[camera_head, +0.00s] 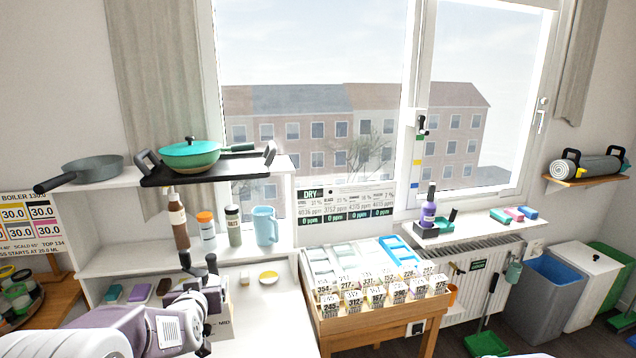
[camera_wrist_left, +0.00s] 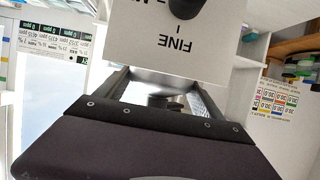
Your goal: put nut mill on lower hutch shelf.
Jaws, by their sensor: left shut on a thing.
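The nut mill, a pale box marked "MID" (camera_head: 221,318), is in front of the hutch at the lower left of the head view, partly hidden by my arm. In the left wrist view its white face marked "FINE" (camera_wrist_left: 165,42) appears upside down, with a dark knob. My left gripper (camera_head: 207,298) is shut on the mill; its fingertips are hard to make out. The white hutch has a lower shelf (camera_head: 150,260) holding a brown bottle (camera_head: 178,222), an orange-capped jar (camera_head: 206,228), a dark-capped jar (camera_head: 233,226) and a blue jug (camera_head: 265,226). My right gripper is out of view.
A grey pan (camera_head: 93,168) and a black tray (camera_head: 205,176) with a teal pan (camera_head: 190,154) stand on the hutch's upper shelf. Small coloured blocks and a yellow-centred dish (camera_head: 268,278) lie below. The lower shelf's left part looks clear. A wooden sample table (camera_head: 385,325) stands right.

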